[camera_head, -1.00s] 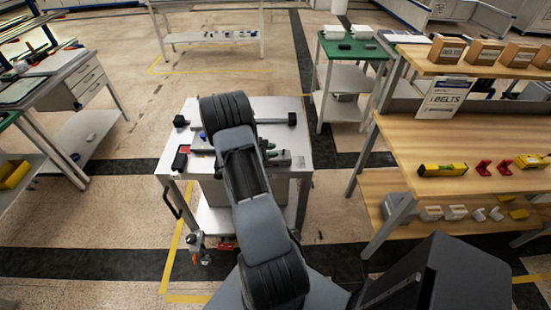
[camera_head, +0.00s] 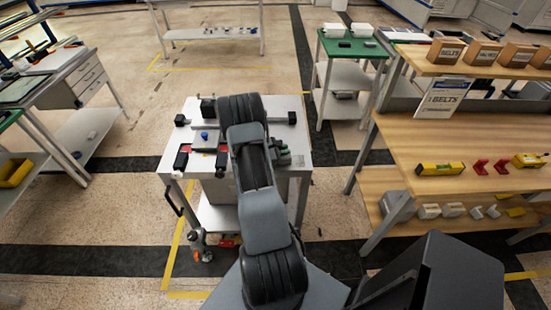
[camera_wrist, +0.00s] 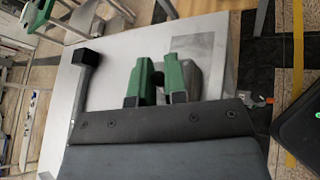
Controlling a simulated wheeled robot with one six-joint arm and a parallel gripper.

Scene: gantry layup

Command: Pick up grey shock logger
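My gripper (camera_wrist: 160,78) shows in the wrist view as two green fingers with a gap between them, over the white table. In the head view my arm hides most of it, and only a bit of green shows beside the arm. A dark grey block (camera_wrist: 194,78), which looks like the grey shock logger, is close beside and partly behind the right finger in the wrist view. Its lower part is hidden. I cannot tell whether the fingers touch it. In the head view a small grey shape (camera_head: 299,160) shows near the table's right front corner.
The white table (camera_head: 238,165) also carries a grey plate with a blue knob (camera_head: 205,135), a black block (camera_head: 207,106) and a red-and-black item (camera_head: 182,158). A wooden shelf bench (camera_head: 440,140) stands at the right. A green-topped cart (camera_head: 350,48) stands behind it.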

